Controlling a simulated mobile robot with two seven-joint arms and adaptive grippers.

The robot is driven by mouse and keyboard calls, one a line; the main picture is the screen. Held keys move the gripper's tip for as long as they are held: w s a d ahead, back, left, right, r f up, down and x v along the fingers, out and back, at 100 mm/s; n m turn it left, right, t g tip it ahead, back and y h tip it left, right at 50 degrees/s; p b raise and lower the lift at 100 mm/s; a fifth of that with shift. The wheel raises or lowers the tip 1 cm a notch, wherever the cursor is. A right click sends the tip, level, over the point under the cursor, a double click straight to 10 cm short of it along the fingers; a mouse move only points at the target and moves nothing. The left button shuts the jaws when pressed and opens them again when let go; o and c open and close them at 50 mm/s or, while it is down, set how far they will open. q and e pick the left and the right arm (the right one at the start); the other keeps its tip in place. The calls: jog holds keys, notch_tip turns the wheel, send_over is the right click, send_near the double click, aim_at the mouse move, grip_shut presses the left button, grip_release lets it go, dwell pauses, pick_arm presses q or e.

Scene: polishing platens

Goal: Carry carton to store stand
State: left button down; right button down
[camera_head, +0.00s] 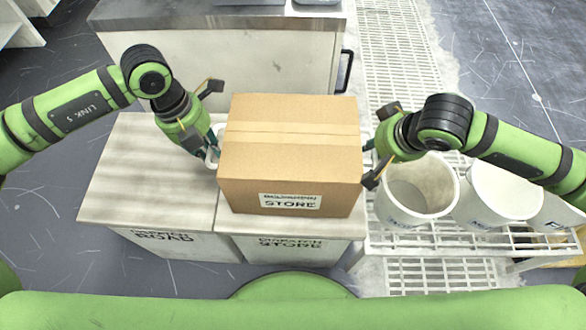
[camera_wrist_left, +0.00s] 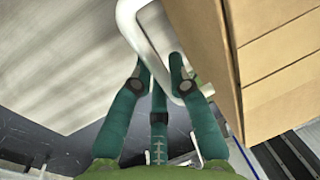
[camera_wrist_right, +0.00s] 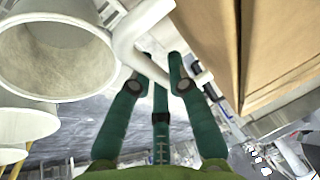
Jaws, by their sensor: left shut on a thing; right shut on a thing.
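A brown cardboard carton (camera_head: 290,150) with a white STORE label (camera_head: 290,201) is upright between my two grippers. My left gripper (camera_head: 212,152) is shut on the white handle at the carton's left side; this handle (camera_wrist_left: 138,30) shows in the left wrist view. My right gripper (camera_head: 370,165) is shut on the white handle (camera_wrist_right: 130,42) at its right side. The carton is over the store stand (camera_head: 290,248), the right one of two pale stands, and hides most of its top. I cannot tell whether the carton touches the top.
The road stand (camera_head: 150,170) adjoins on the left, its top bare. Several white buckets (camera_head: 417,190) stand on a white slatted rack (camera_head: 480,238) close on the right, by my right gripper. A grey cabinet (camera_head: 230,60) with a black handle stands behind the carton.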

pick_arm(q)
jog(key=shift+w+f+b, duration=0.1)
jog(key=shift+f+b, duration=0.5)
pick_arm(e)
jog(key=shift+w+a+f, duration=0.1)
jog(key=shift+f, duration=0.5)
pick_arm(q)
jog(key=c, duration=1.5)
grip_release()
jog(key=shift+f, duration=0.2)
pick_arm(e)
jog(key=c, duration=1.5)
grip_release()
jog(key=shift+f, duration=0.25)
pick_arm(q)
jog(key=o, duration=0.3)
jog(key=shift+r, duration=0.1)
pick_arm(e)
jog(key=o, duration=0.3)
jog(key=shift+r, duration=0.1)
jog(key=shift+s, duration=0.2)
pick_arm(q)
jog(key=shift+r, duration=0.15)
